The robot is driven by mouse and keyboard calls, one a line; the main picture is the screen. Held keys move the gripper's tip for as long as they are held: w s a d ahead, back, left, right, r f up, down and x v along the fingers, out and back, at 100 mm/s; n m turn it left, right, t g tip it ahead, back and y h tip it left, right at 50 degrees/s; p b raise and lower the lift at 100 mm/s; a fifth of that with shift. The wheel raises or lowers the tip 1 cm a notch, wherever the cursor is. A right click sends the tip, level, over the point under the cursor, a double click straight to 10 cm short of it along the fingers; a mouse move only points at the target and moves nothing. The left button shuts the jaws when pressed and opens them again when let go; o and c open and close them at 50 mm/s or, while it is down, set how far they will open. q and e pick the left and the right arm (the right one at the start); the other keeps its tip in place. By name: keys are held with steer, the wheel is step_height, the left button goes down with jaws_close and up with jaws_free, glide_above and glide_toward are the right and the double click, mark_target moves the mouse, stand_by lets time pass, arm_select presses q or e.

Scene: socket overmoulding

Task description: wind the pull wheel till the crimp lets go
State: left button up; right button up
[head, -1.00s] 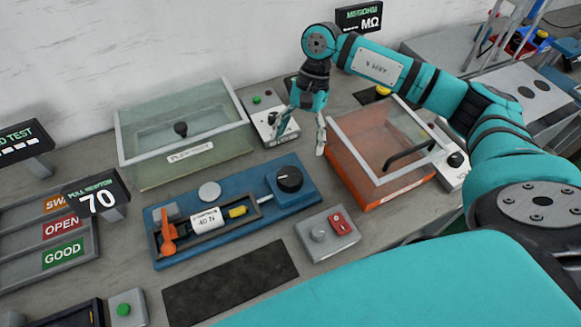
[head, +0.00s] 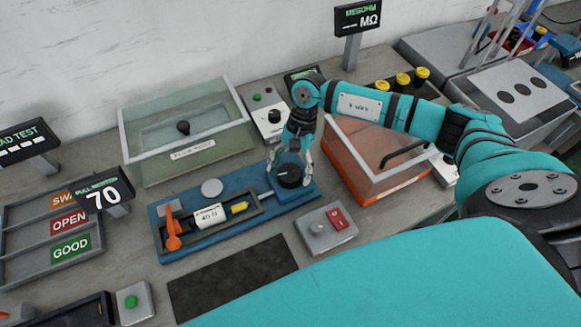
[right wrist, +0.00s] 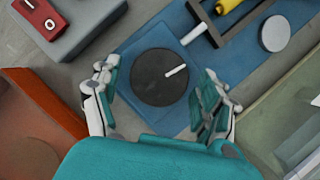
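The pull wheel is a black round knob (head: 289,176) with a white mark, at the right end of the blue pull tester (head: 200,245). In the right wrist view the wheel (right wrist: 160,77) lies between the fingers of my right gripper (right wrist: 158,90), which is open with a gap on both sides. In the head view my right gripper (head: 289,168) is right over the wheel. The tester's frame holds a white "40 N" piece (head: 208,215), a yellow part (head: 239,207) and an orange clamp (head: 173,236). A display (head: 102,195) reads 70. My left gripper is not visible.
A glass-lidded tank (head: 187,132) stands behind the tester and an orange clear-lidded box (head: 372,170) to its right. A grey switch box (head: 327,228) with a red switch sits close in front of the wheel. A dark mat (head: 232,278) lies in front.

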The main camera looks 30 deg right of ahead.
steer(key=c, duration=0.9)
steer(key=shift+f+m+t+b, duration=0.15)
steer(key=shift+m+t+b, duration=0.25)
steer(key=shift+m+b, duration=0.75)
steer(key=shift+s+m+t+y+b, duration=0.15)
steer(key=shift+m+t+b, duration=0.25)
steer(key=shift+m, duration=0.5)
steer(key=shift+w+m+t+y+b, duration=0.1)
steer(key=shift+m+t+y+b, duration=0.1)
steer(key=shift+m+b, duration=0.5)
steer(key=shift+m, duration=0.25)
steer(key=shift+r, duration=0.2)
steer(key=o, duration=1.2)
steer(key=shift+c, duration=0.2)
